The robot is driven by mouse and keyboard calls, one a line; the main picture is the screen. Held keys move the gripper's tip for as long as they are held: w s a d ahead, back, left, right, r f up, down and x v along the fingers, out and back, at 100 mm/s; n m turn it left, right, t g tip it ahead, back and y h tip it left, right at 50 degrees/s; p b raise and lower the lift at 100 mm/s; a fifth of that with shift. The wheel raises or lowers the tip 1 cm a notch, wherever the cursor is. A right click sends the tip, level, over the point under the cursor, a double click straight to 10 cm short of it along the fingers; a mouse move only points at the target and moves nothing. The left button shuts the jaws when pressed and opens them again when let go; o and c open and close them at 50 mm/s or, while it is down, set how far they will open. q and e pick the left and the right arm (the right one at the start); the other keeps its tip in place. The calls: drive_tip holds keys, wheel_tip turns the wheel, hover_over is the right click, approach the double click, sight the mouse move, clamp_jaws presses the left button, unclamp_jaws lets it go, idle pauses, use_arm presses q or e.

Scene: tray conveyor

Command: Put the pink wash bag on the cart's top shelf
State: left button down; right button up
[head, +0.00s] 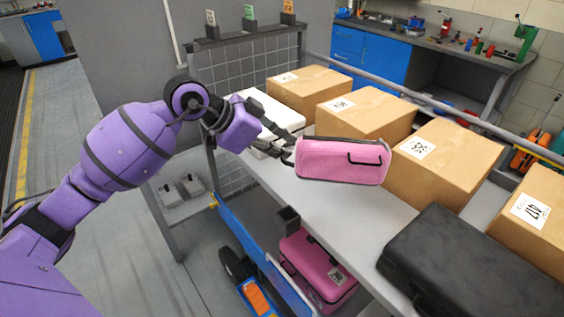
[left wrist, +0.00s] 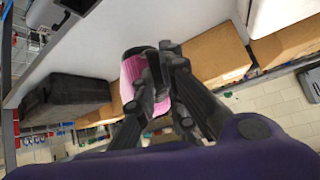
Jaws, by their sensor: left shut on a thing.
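The pink wash bag (head: 342,163) has a dark zip and a small black handle on its side. My left gripper (head: 290,155) is shut on its left end and holds it over the grey shelf (head: 300,195). In the left wrist view the bag (left wrist: 132,72) shows partly behind the fingers of my left gripper (left wrist: 155,85). I cannot tell for sure whether the bag touches the shelf. My right gripper is not in view.
Cardboard boxes (head: 365,116) with labels line the back of the shelf. A white case (head: 270,112) lies behind my left gripper, and a black case (head: 460,265) at the front right. A pink case (head: 318,270) is below. Bare shelf shows in front of the bag.

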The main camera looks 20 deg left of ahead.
use_arm(q)
drive_tip(key=w+f, duration=0.1)
drive_tip(key=f, duration=0.1)
drive_tip(key=w+f, duration=0.1)
drive_tip(key=f, duration=0.1)
drive_tip(key=w+a+f, duration=0.1)
drive_tip(key=f, duration=0.2)
drive_tip(key=shift+r, duration=0.15)
drive_tip(key=c, duration=1.8)
unclamp_jaws()
drive_tip(key=shift+c, duration=0.2)
